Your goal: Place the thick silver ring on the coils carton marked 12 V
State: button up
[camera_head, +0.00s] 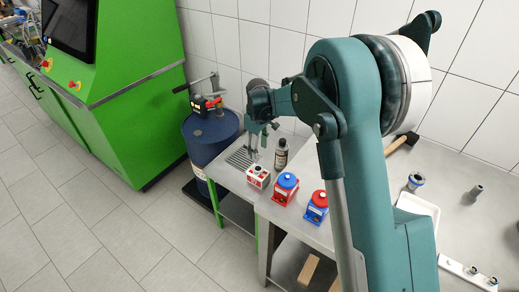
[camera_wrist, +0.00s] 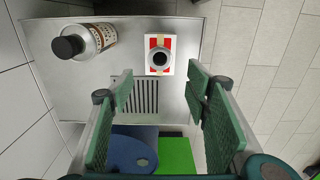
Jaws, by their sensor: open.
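A small red-and-white carton (camera_wrist: 151,69) lies on the steel table near the top middle of the wrist view. It also shows in the head view (camera_head: 258,177). A silver-grey ring (camera_wrist: 160,46) with a dark centre appears to sit on top of the carton. The carton's marking is too small to read. My gripper (camera_wrist: 160,72) is open, its two green-padded fingers apart, with nothing between them. In the head view my gripper (camera_head: 257,149) hangs above the slotted part of the table, close to the carton and on its wall side.
A red box (camera_head: 284,194) and a blue box (camera_head: 317,212) stand to the right. A blue drum (camera_head: 205,145) is left of the table. A white tray (camera_head: 425,209) and small metal parts lie further right.

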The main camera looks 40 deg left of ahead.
dwell(0.4)
jog(key=w+d+r+m+t+y, duration=0.1)
jog(key=w+d+r+m, duration=0.1)
jog(key=d+r, duration=0.7)
jog(key=w+d+r+m, duration=0.25)
jog(key=d+r, duration=0.35)
jog(key=d, duration=0.4)
jog(key=s+d+r+m+t, duration=0.15)
jog(key=d+r, duration=0.35)
jog(key=d, duration=0.6)
jog(key=s+d+r+m, duration=0.2)
jog(key=d+r, duration=0.4)
jog(key=d, duration=0.4)
jog(key=s+d+r+m+t, duration=0.1)
jog(key=s+d+m, duration=0.15)
jog(key=d, duration=0.35)
jog(key=s+d+r+m+t, duration=0.1)
jog(key=s+d+r, duration=0.1)
jog(key=s+d, duration=0.35)
jog(key=s+d+r+m, duration=0.1)
jog(key=s+d+m, duration=0.1)
jog(key=d, duration=0.6)
jog(key=s+d+f+m+t+h, duration=0.1)
jog(key=s+d+f+m, duration=0.3)
jog(key=s+d, duration=0.9)
jog(key=shift+s+f+t, duration=0.35)
jog(key=shift+s+t, duration=0.3)
jog(key=shift+t, duration=0.2)
